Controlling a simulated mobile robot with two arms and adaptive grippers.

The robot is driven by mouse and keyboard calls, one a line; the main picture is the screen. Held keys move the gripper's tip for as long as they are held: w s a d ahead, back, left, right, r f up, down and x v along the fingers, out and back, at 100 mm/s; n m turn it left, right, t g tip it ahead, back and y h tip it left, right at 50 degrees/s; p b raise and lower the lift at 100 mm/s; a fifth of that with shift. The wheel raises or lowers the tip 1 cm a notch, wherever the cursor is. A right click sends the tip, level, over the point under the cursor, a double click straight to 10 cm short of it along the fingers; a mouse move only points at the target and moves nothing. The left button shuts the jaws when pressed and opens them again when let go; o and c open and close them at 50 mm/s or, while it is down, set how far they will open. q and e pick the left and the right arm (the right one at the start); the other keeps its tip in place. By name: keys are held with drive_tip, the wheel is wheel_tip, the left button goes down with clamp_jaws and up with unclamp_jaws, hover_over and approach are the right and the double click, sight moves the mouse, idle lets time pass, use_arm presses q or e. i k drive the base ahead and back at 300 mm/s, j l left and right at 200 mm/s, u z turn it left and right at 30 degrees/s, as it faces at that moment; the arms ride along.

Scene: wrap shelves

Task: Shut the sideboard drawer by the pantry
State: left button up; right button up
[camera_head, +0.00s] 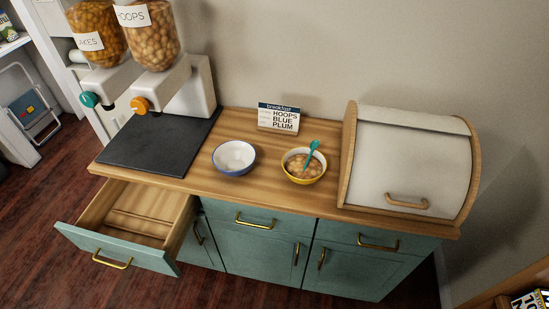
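The teal sideboard (262,249) stands against the wall with a wooden top. Its left drawer (135,218) is pulled well out and its wooden inside looks empty. The drawer's teal front (120,250) carries a brass handle (112,262). The middle drawer (262,219) and the right drawer (378,240) are shut. Neither of my grippers shows in the head view.
On the top are a dark mat (155,148) under two cereal dispensers (150,40), a white-blue bowl (234,158), a yellow bowl (303,168) with a teal spoon, a menu card (279,117) and a bread bin (408,160). Dark floor (40,215) lies clear left of the drawer.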

sight(145, 226)
drive_tip(key=u, duration=1.45)
